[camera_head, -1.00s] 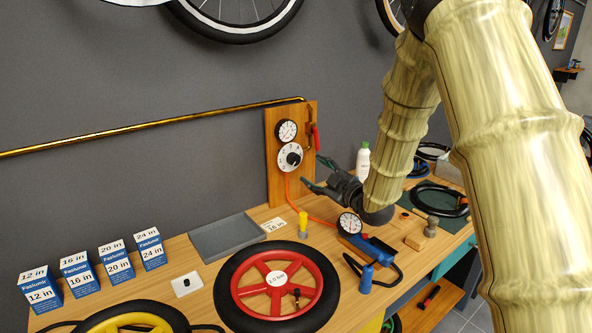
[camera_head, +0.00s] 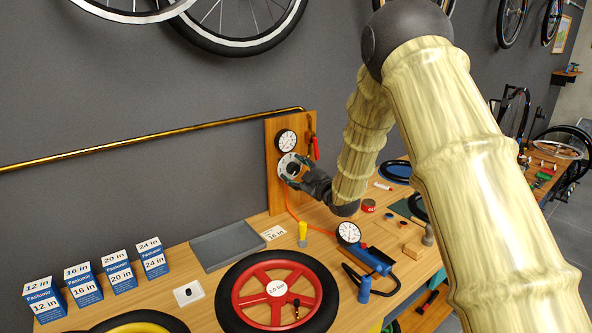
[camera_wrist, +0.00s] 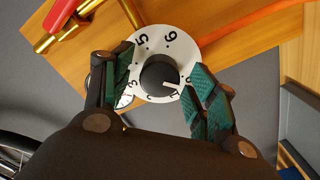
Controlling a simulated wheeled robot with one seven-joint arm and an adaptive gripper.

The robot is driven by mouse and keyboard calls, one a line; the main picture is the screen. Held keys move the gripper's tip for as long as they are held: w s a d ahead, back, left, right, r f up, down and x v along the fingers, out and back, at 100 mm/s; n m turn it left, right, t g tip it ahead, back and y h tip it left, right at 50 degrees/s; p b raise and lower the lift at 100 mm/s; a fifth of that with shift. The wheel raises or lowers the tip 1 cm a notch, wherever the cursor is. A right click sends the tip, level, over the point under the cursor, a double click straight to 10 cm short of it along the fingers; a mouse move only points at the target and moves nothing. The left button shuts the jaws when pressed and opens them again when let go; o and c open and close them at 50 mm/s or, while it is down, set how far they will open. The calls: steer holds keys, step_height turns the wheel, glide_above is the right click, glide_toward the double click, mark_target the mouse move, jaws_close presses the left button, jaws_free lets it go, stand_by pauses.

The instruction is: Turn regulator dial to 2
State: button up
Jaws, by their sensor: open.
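The regulator dial is a white numbered disc (camera_head: 284,160) with a black centre knob (camera_head: 292,169), on an upright wooden board (camera_head: 274,196). In the wrist view the knob (camera_wrist: 159,74) stands between my two green-padded fingers, and the disc (camera_wrist: 160,45) shows behind it. The knob's white line points to the lower right, near a digit that looks like 1. My gripper (camera_wrist: 162,78) is open around the knob, with gaps on both sides. In the head view my gripper (camera_head: 293,174) covers part of the dial.
A pressure gauge (camera_head: 286,141) sits above the dial, with a red-handled valve (camera_head: 316,148) to its right. An orange hose (camera_head: 293,212) runs down to the bench. A yellow-topped part (camera_head: 303,231), a grey tray (camera_head: 228,244) and a red wheel (camera_head: 250,293) stand below.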

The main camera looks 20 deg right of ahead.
steer(key=c, duration=1)
steer(key=shift+c, duration=0.2)
steer(key=shift+m, duration=0.3)
steer(key=m+b, duration=0.1)
steer(key=m, duration=0.2)
steer(key=shift+m, duration=0.3)
steer(key=m+b, duration=0.1)
steer(key=m, duration=0.3)
steer(key=shift+d+m, duration=0.1)
steer(key=shift+m, duration=0.2)
steer(key=m+b, duration=0.1)
steer(key=m, duration=0.3)
steer(key=shift+g, duration=0.3)
steer(key=m+b, duration=0.1)
steer(key=m, duration=0.3)
steer(key=shift+m+b, duration=0.3)
steer(key=shift+m, duration=0.1)
